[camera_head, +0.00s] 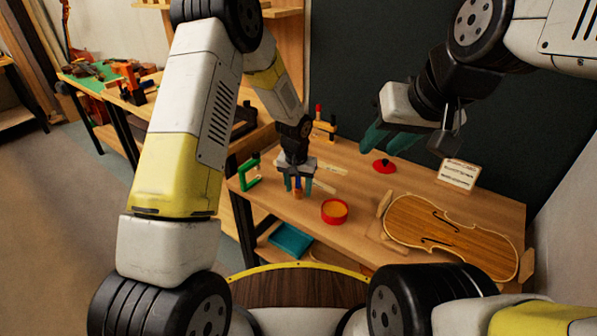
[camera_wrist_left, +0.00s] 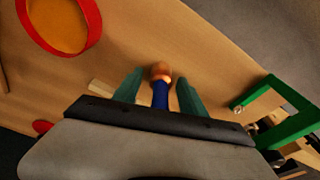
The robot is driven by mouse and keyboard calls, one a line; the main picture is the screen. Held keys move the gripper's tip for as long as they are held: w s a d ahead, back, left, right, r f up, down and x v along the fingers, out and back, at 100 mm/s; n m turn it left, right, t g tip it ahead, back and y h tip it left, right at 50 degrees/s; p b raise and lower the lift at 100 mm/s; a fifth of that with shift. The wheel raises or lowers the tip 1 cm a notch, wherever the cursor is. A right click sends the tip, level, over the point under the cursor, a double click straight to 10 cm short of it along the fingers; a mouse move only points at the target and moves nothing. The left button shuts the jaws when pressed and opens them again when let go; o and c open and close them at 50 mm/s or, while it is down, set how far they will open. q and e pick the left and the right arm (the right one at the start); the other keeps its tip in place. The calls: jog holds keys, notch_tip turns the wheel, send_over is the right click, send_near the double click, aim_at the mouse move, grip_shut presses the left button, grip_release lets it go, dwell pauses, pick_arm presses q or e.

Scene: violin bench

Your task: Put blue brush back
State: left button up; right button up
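The blue brush (camera_head: 297,182) stands near the left front part of the bench, with a blue handle and an orange-brown end. It also shows in the left wrist view (camera_wrist_left: 160,92), between the teal fingers of my left gripper (camera_wrist_left: 160,90). A gap shows on each side of the brush, so the gripper is open around it. In the head view my left gripper (camera_head: 296,184) points down over the bench. My right gripper (camera_head: 388,142) is raised above the back of the bench, its teal fingers apart and empty. A small wooden rack (camera_head: 326,128) with red and dark upright pieces stands at the back.
A red pot (camera_head: 334,219) with orange contents stands right of the brush. A green clamp (camera_head: 250,175) is at the left edge. A red round piece (camera_head: 383,166), a card (camera_head: 459,174) and a violin body (camera_head: 450,232) occupy the right side.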

pick_arm(q)
notch_tip(320, 180, up, 12)
jog(key=s, duration=0.2)
notch_tip(320, 180, up, 15)
jog(key=n+t, duration=0.1)
jog(key=t, duration=0.1)
send_over(297, 189)
jog(key=s+a, duration=0.8)
jog(key=s, duration=0.1)
jog(key=s+a+r+n+t, duration=0.1)
jog(key=s+a+r, duration=0.2)
jog(key=s, duration=0.5)
jog(key=s+a+r+n+t+h, duration=0.1)
jog(key=s+a+r, duration=0.1)
jog(key=s, duration=0.6)
jog(key=shift+s+a+r+h, duration=0.3)
jog(key=shift+a+r, duration=0.1)
jog(key=shift+r, duration=0.3)
pick_arm(e)
jog(key=shift+o, duration=0.4)
